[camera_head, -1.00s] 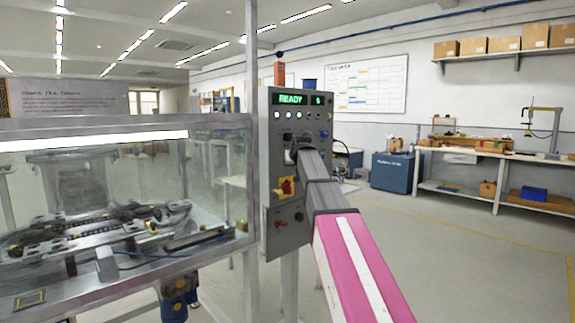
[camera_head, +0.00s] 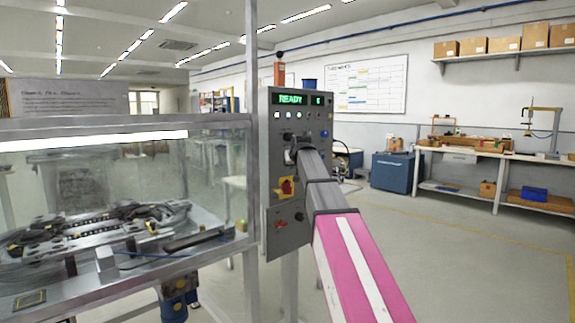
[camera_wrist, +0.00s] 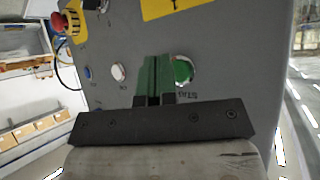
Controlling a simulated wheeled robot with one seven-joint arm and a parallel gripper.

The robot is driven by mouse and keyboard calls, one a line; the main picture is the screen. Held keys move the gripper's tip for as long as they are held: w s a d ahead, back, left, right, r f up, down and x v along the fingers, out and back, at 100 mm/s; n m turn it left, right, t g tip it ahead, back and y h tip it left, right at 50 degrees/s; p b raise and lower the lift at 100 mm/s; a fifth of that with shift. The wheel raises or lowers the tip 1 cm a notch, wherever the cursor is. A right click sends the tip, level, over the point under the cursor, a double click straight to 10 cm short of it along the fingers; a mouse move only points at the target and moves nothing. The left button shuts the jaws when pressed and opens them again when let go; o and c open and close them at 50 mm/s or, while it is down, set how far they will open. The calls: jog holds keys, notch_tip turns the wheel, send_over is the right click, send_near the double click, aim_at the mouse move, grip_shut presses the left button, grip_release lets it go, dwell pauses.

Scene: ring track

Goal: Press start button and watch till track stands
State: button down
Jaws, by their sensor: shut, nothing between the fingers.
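The grey control panel (camera_head: 297,170) stands right of the glass case, and its green display (camera_head: 303,99) reads READY with a small unclear character beside it. In the wrist view the green start button (camera_wrist: 183,71), with a partly readable START label under it, sits just right of my gripper's fingertips (camera_wrist: 155,62). The fingers are shut and empty, pointing at the panel; I cannot tell whether they touch it. In the head view my arm hides the button. The ring track (camera_head: 100,229) lies inside the glass case at the left.
A red mushroom button (camera_wrist: 60,22), a white button (camera_wrist: 118,72) and a blue button (camera_wrist: 87,73) are on the panel in the wrist view. A red-yellow switch (camera_head: 286,187) sits lower on the panel. The floor at the right is open, before a workbench (camera_head: 480,165).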

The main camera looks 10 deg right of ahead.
jog(key=shift+w+a, duration=0.25)
jog(key=shift+w, duration=0.1)
